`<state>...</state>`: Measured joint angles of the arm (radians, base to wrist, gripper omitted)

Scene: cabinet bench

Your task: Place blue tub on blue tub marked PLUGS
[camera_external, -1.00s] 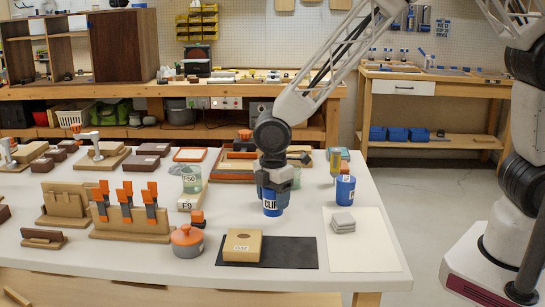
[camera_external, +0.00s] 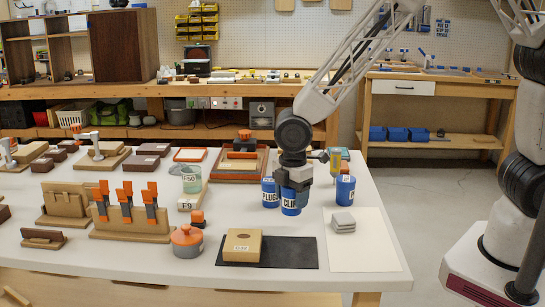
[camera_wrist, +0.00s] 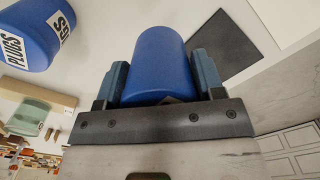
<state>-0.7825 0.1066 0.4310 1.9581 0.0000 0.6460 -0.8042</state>
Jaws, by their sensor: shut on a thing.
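My gripper (camera_external: 294,178) is shut on a blue tub whose white label reads "CLIP" with the rest cut off (camera_external: 290,203). In the wrist view this tub (camera_wrist: 163,62) sits between the two fingers. I cannot tell whether its base touches the table. The blue tub marked PLUGS (camera_external: 269,194) stands on the table just left of the held tub, partly overlapped by it. It also shows at the upper left of the wrist view (camera_wrist: 22,38), apart from my left finger.
Another blue tub (camera_external: 345,190) stands to the right. Grey tiles (camera_external: 342,222) lie on a white sheet (camera_external: 366,252). A dark mat (camera_external: 290,253) bears a tan block (camera_external: 242,245). A green-tinted cup (camera_external: 191,180) and a grey pot with an orange lid (camera_external: 187,241) are to the left.

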